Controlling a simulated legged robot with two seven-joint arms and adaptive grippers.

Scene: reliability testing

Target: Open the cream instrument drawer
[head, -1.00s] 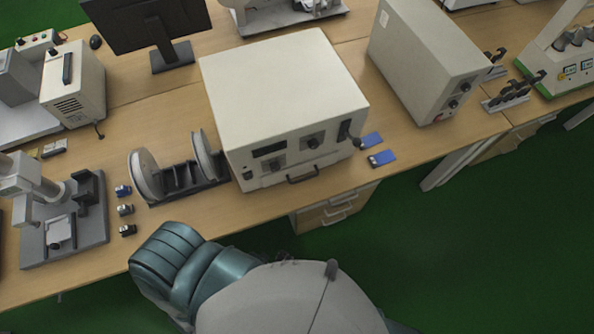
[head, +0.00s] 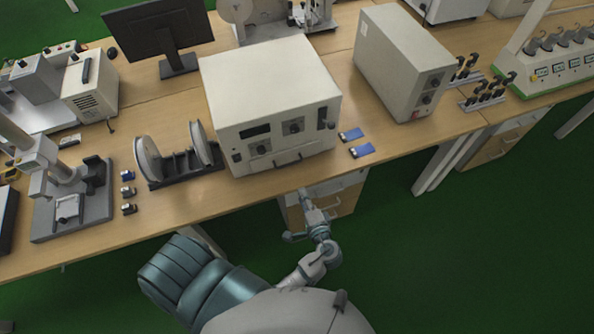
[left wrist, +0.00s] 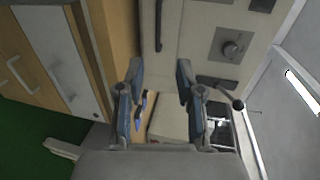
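The cream instrument (head: 275,95) stands on the wooden bench in the head view, with a dark display, knobs and a dark drawer handle (head: 288,162) low on its front. The drawer looks shut. My left gripper (head: 304,194) is in front of the bench edge, below and slightly right of that handle. In the left wrist view the two blue-grey fingers of the gripper (left wrist: 160,85) are apart with nothing held between them. The instrument's front (left wrist: 205,60) and its dark handle (left wrist: 158,22) lie beyond the fingertips, apart from them. My right gripper is not in view.
Two blue items (head: 356,142) lie right of the instrument, near a second cream box (head: 402,65). A rack with two reels (head: 175,158) is at its left. Under-bench drawers (head: 338,200) are behind my gripper. Green floor is free at the right.

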